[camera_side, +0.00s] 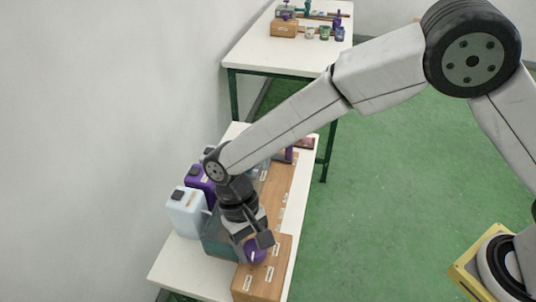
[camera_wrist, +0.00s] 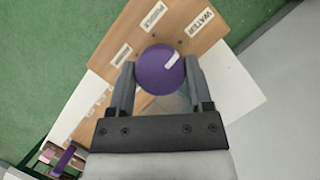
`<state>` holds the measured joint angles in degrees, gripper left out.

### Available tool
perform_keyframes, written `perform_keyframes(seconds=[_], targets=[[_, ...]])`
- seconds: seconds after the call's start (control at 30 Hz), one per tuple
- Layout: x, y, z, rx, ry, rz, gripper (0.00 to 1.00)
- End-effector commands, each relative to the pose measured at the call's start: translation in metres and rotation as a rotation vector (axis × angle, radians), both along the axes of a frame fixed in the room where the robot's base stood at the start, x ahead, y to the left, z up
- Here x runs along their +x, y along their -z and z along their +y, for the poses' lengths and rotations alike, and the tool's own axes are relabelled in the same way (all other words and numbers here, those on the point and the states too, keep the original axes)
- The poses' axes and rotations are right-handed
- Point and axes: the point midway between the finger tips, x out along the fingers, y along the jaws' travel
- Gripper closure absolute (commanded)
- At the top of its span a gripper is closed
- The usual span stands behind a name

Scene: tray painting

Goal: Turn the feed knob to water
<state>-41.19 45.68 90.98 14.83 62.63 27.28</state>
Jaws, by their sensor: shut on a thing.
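The feed knob (camera_wrist: 160,71) is a round purple dial on the wooden panel (camera_wrist: 190,40). Its white pointer mark is aimed up and right in the wrist view, roughly toward the WATER label (camera_wrist: 201,21). My gripper (camera_wrist: 160,80) is shut on the knob, with one finger on each side. In the side view, the knob (camera_side: 255,250) shows purple at the front end of the wooden box, with my gripper (camera_side: 254,243) around it. Another label (camera_wrist: 153,15), which seems to read PURPLE, sits left of WATER. A further label (camera_wrist: 123,55) is too small to read.
A white jug (camera_side: 185,212) and a purple jug (camera_side: 198,180) stand left of my wrist on the white table (camera_side: 172,268). The wooden box (camera_side: 260,275) runs along the table. A second table (camera_side: 270,52) with small cups is behind. Green floor lies open at right.

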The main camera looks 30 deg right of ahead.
Motion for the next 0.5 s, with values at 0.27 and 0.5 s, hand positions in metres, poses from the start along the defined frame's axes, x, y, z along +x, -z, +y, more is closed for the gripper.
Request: perform_keyframes(seconds=[0.27, 0.5], targets=[[0.0007, 0.0006, -0.0004, 0.0, 0.091, -0.003, 0.94], [0.0006, 0.0008, -0.0005, 0.001, 0.103, -0.003, 0.94]])
